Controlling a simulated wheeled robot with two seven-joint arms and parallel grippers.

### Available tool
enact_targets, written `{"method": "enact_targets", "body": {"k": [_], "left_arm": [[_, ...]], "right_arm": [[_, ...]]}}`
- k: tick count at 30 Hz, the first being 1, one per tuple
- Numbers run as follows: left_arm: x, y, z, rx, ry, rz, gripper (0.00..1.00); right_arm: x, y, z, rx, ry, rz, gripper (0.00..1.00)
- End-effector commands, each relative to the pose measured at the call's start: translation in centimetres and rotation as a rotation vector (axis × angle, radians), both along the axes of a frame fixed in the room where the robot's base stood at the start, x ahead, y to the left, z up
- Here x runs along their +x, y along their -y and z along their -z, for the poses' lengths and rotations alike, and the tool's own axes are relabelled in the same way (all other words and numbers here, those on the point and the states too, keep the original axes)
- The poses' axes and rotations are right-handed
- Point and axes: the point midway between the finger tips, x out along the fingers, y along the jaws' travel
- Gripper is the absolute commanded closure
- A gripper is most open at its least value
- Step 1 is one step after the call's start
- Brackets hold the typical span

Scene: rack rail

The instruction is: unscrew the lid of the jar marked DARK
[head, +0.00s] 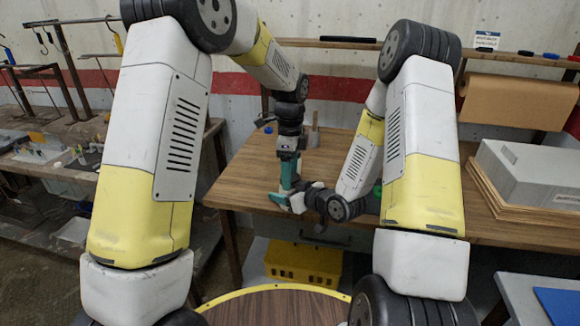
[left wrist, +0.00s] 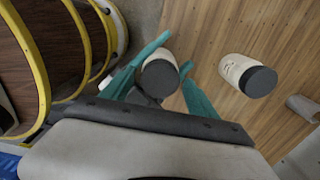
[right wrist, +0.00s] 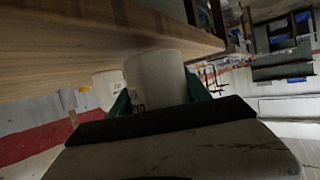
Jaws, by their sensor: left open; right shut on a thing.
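A white jar (right wrist: 157,78) with dark lettering, only partly readable, is held in my right gripper (right wrist: 160,100), just off the table's edge. The left wrist view shows its dark grey lid (left wrist: 159,78) from above. My left gripper (left wrist: 168,85) is open, pointing down, with its teal fingers on either side of this lid; I cannot tell if they touch it. A second white jar (left wrist: 236,70) with a dark lid stands on the table. I cannot read DARK on either jar. In the head view the grippers meet at the table's front edge and largely hide the held jar.
The wooden table (head: 240,185) has free room around the second jar. A grey box (head: 530,170) lies at the right. A yellow crate (head: 303,263) sits below, and a round yellow-rimmed wooden surface (head: 270,307) is nearest me.

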Motion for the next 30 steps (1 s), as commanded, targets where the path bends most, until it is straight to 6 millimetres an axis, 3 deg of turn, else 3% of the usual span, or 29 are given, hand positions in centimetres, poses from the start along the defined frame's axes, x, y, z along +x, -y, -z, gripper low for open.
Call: {"method": "enact_targets", "body": {"k": [5, 6, 15, 16, 19, 30], "left_arm": [[0.00, 0.01, 0.02, 0.000, 0.000, 0.000, 0.31], [0.00, 0.01, 0.01, 0.000, 0.000, 0.000, 0.35], [0.01, 0.01, -0.01, 0.000, 0.000, 0.000, 0.94], [0.01, 0.01, -0.01, 0.000, 0.000, 0.000, 0.48], [0.01, 0.01, -0.01, 0.000, 0.000, 0.000, 0.28], [0.05, 0.02, -0.54, -0.002, 0.002, 0.000, 0.28]], "right_arm": [[0.03, -0.02, -0.05, 0.000, 0.002, 0.000, 1.00], [0.03, -0.02, -0.06, 0.000, 0.002, 0.000, 1.00], [0.03, -0.01, -0.06, 0.000, 0.002, 0.000, 1.00], [0.03, -0.01, -0.06, 0.000, 0.002, 0.000, 1.00], [0.03, -0.01, -0.06, 0.000, 0.002, 0.000, 1.00], [0.03, -0.02, -0.05, 0.000, 0.002, 0.000, 1.00]]}}
